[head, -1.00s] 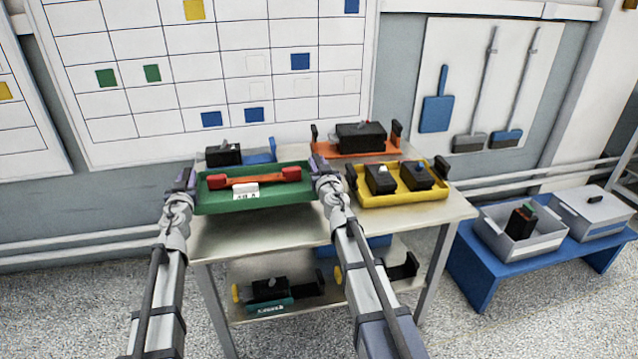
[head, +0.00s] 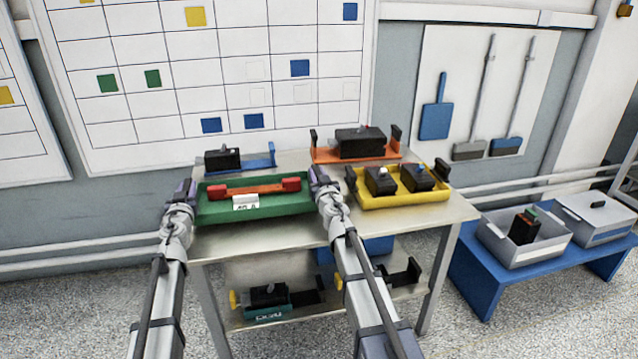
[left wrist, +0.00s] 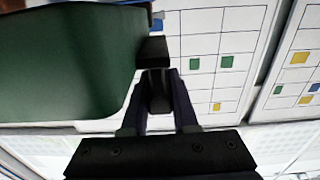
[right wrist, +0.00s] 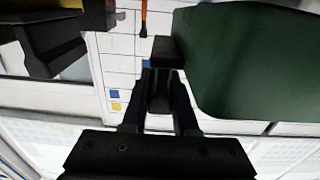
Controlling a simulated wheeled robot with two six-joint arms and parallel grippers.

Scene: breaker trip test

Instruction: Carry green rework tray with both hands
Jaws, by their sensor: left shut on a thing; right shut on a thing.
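The green rework tray (head: 275,211) is at the front left of the table top in the head view, roughly level. It holds an orange bar with red ends (head: 250,189) and a white label (head: 246,202). My left gripper (head: 183,192) is shut on the black handle at the tray's left end, and this handle (left wrist: 153,50) shows in the left wrist view. My right gripper (head: 321,180) is shut on the handle at the right end; that handle (right wrist: 166,51) shows in the right wrist view. Whether the tray touches the table is hard to tell.
A yellow tray (head: 405,197) with two black devices stands close to the right of my right gripper. An orange tray (head: 355,155) and a blue tray (head: 258,162) are behind. A lower shelf (head: 245,318) holds more devices. A blue bench (head: 480,284) with grey bins stands right.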

